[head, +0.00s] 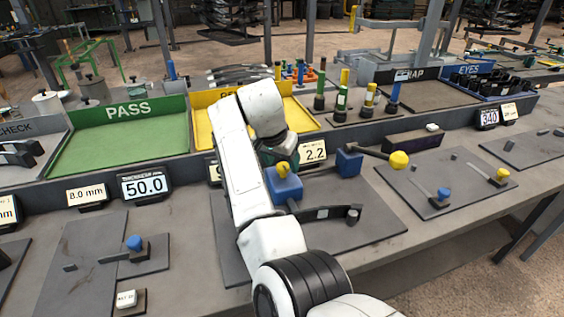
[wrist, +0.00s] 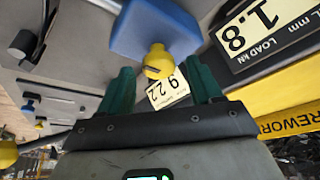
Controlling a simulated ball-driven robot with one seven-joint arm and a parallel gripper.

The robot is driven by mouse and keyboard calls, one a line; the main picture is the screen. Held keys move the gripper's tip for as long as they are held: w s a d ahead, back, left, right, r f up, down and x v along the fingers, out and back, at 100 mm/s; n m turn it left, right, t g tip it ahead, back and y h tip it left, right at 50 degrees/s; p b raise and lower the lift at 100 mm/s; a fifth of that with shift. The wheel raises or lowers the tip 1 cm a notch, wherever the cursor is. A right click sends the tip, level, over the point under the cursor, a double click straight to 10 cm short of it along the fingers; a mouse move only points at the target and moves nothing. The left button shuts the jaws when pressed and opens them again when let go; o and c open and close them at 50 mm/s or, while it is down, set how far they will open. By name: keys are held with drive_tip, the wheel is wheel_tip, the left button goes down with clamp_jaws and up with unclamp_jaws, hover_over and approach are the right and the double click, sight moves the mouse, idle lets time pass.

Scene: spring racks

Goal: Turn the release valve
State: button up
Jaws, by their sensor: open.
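A small yellow knob (head: 283,170), likely the release valve, sits on a blue block (head: 286,189) on the bench fixture. In the wrist view the yellow knob (wrist: 157,62) juts from the blue block (wrist: 155,28) toward my gripper. My gripper (wrist: 162,84) is open, with a green finger on each side of the knob's line and nothing held. The knob appears near the gap between the fingertips; I cannot tell whether either finger touches it. In the head view my white arm hides most of the gripper.
A lever with a yellow ball (head: 398,160) reaches right from a second blue block (head: 349,163). A dark curved spring leaf (head: 325,213) lies in front. Displays and the green PASS tray (head: 120,140) stand behind.

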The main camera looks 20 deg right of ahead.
drive_tip(key=shift+w+d+f, duration=0.1)
drive_tip(key=shift+d+f, duration=0.05)
drive_tip(key=shift+f, duration=0.25)
drive_tip(key=c, duration=1)
drive_tip(key=shift+c, duration=0.2)
